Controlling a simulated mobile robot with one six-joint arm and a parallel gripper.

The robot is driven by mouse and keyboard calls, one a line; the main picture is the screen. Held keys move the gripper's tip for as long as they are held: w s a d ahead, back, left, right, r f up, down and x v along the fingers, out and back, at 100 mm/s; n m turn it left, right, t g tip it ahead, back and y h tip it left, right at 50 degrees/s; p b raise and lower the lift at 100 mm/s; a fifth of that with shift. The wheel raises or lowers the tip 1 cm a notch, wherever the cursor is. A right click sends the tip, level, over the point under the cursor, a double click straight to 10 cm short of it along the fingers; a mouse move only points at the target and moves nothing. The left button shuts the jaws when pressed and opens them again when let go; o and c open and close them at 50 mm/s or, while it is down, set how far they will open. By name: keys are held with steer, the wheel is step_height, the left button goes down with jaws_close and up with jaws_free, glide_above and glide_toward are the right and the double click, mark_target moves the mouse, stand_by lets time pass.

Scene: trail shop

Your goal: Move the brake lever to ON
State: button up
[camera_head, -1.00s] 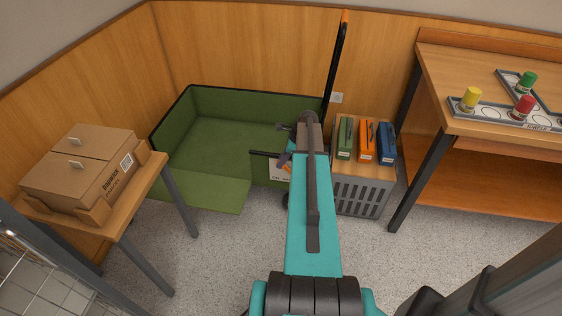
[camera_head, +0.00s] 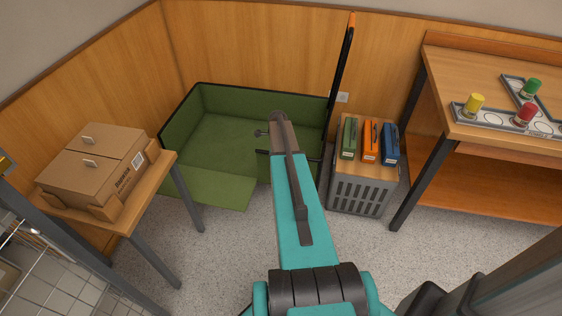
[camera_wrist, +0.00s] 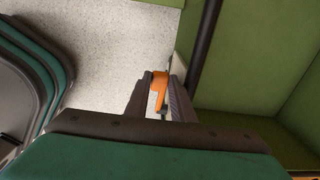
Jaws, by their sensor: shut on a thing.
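The brake lever (camera_wrist: 159,80) is an orange piece in the wrist view. My gripper (camera_wrist: 160,98) has its two dark fingers closed on either side of it, touching it. The lever's lower end and any ON marking are hidden or too small to read. The lever belongs beside the green cart (camera_head: 222,140), whose green panels also show at the right of the wrist view (camera_wrist: 255,60). In the head view my teal arm covers the lever and the gripper's fingertips.
The cart's black handle (camera_head: 340,80) rises behind my arm. A grey crate (camera_head: 358,197) with several coloured cases stands close on the right. A table with a cardboard box (camera_head: 97,170) is at left, a workbench (camera_head: 450,85) at right. Speckled floor is clear in front.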

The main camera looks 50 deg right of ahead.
steer(key=shift+w+a+f+g+h, duration=0.15)
steer(key=shift+w+f+g+h, duration=0.15)
steer(key=shift+f+g, duration=0.15)
steer(key=shift+s, duration=0.1)
steer(key=o, duration=0.6)
steer(key=shift+c, duration=0.2)
steer(key=shift+w+r+p, duration=0.2)
steer(key=shift+r+p, duration=0.2)
steer(key=shift+r, duration=0.3)
steer(key=shift+w+a+r+p, duration=0.15)
steer(key=shift+r+p, duration=0.6)
steer(key=shift+r, duration=0.9)
steer(key=shift+w+a+r+p, duration=0.1)
steer(key=shift+r+p, duration=0.65)
steer(key=shift+r, duration=0.85)
